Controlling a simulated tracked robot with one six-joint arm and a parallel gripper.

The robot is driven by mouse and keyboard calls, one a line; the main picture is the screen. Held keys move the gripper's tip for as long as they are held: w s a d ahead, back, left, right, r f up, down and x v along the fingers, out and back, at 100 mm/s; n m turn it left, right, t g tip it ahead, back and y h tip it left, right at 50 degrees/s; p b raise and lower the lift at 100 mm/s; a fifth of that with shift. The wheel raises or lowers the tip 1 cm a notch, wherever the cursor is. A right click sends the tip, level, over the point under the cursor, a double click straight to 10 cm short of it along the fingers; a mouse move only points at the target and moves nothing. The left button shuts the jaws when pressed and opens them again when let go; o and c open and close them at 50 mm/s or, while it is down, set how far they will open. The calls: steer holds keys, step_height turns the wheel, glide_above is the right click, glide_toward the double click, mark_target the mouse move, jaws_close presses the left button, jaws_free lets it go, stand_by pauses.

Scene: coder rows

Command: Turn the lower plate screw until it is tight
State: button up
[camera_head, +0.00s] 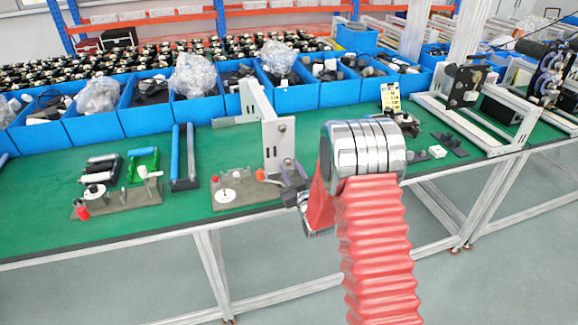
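An upright pale metal plate (274,136) stands near the front edge of the green-topped bench, at the middle of the view. A small dark round spot, apparently a screw, shows high on its face. The lower plate screw (288,162) appears as another small dark spot near the plate's bottom, though it is too small to see how tight it is. My gripper (287,183) is just below and in front of that spot, at the plate's foot. Its fingers are small and partly hidden by my red and silver arm, so I cannot tell whether they touch anything.
A fixture base (237,192) with a white disc and red knob lies left of the plate. Another fixture (118,198) stands farther left. Blue bins (197,113) line the back. An aluminium frame (470,128) stands at right. Bare green bench lies at far left.

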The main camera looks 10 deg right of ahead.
steer(key=shift+n, duration=0.7)
jaws_close()
